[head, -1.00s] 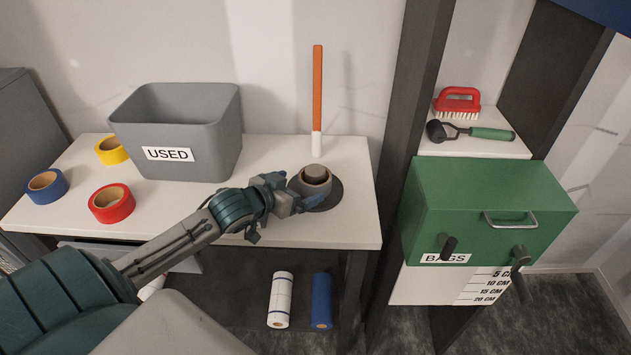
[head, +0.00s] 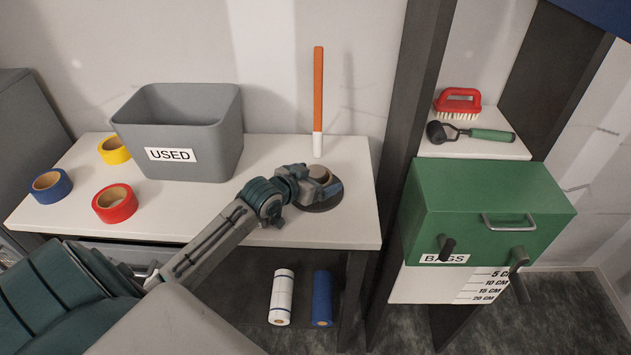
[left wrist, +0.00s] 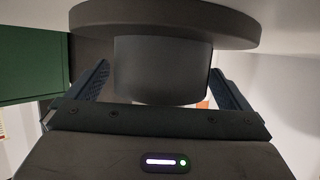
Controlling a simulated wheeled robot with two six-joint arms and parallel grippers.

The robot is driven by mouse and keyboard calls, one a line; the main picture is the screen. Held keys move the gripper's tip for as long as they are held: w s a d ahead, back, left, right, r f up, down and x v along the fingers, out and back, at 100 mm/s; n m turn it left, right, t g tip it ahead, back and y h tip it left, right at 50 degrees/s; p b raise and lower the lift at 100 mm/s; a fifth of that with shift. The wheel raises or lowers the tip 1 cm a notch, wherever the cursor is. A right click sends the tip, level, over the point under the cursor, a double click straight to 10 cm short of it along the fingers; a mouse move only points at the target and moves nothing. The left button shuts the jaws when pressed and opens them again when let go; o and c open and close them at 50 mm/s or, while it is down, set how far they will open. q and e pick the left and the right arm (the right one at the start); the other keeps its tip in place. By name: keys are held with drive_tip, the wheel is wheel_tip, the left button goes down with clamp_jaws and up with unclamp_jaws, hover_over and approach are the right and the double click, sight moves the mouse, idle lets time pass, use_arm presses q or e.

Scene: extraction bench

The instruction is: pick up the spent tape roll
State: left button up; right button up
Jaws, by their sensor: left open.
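In the left wrist view the roll (left wrist: 165,72) shows as a dark cylinder between the open jaws (left wrist: 160,85), against the wide disc of the base (left wrist: 165,22). A gap shows beside each finger. My right gripper is not in view.
A grey bin marked USED (head: 205,135) stands behind my left arm. Yellow (head: 114,150), blue (head: 50,186) and red (head: 115,204) tape rolls lie at left. An orange-and-white stick (head: 318,100) stands behind the base. A green BAGS box (head: 490,210) is at right.

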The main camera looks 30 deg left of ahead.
use_arm(q)
drive_tip(key=c, duration=1)
